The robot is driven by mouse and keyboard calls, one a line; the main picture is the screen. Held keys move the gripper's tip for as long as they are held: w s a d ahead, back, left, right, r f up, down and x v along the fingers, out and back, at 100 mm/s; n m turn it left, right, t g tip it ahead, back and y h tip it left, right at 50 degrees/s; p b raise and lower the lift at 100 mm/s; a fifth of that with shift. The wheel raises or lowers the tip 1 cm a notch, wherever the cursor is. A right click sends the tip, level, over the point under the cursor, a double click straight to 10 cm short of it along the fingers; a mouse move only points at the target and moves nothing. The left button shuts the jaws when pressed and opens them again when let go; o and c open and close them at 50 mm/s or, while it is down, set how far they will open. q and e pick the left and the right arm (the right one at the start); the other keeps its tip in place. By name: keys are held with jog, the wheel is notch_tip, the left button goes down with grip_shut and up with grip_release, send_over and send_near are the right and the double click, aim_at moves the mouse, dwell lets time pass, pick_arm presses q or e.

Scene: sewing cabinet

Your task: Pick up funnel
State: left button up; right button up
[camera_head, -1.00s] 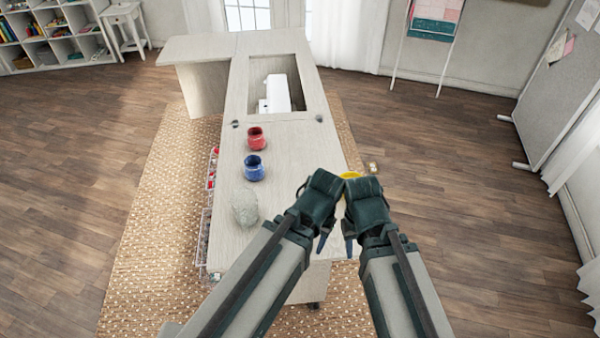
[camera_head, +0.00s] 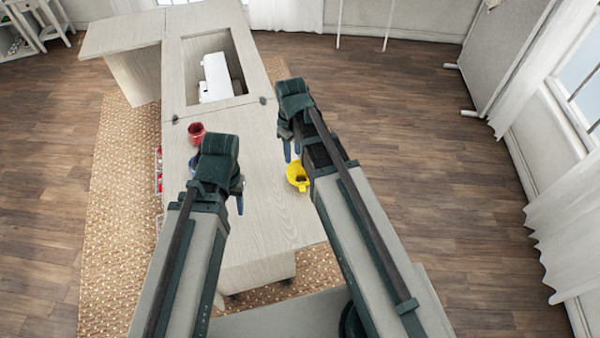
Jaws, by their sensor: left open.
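The yellow funnel (camera_head: 297,178) lies on the pale wooden cabinet top (camera_head: 265,215), near its right edge. Its right side is partly covered by my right arm. My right gripper (camera_head: 291,152) is above and just beyond the funnel, with its fingers pointing down; I cannot tell how far apart they are. My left gripper (camera_head: 237,201) is open over the cabinet top, left of the funnel and apart from it.
A red jar (camera_head: 196,133) stands left on the cabinet top. A blue jar (camera_head: 194,163) is mostly hidden behind my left gripper. A white sewing machine (camera_head: 215,75) sits in the recess farther back. The top's front middle is clear.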

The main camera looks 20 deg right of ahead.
aim_at(294, 170)
pick_arm(q)
notch_tip(294, 170, down, 9)
jog(key=b, duration=0.8)
pick_arm(e)
jog(key=shift+s+f, duration=0.1)
jog(key=shift+f, duration=4.25)
pick_arm(q)
jog(key=shift+r, duration=0.1)
notch_tip(294, 170, down, 5)
jog(key=b, duration=0.5)
jog(key=shift+b, duration=0.4)
pick_arm(e)
jog(key=f, duration=0.5)
jog(key=shift+a+f, duration=0.15)
jog(key=shift+a, duration=0.05)
grip_shut()
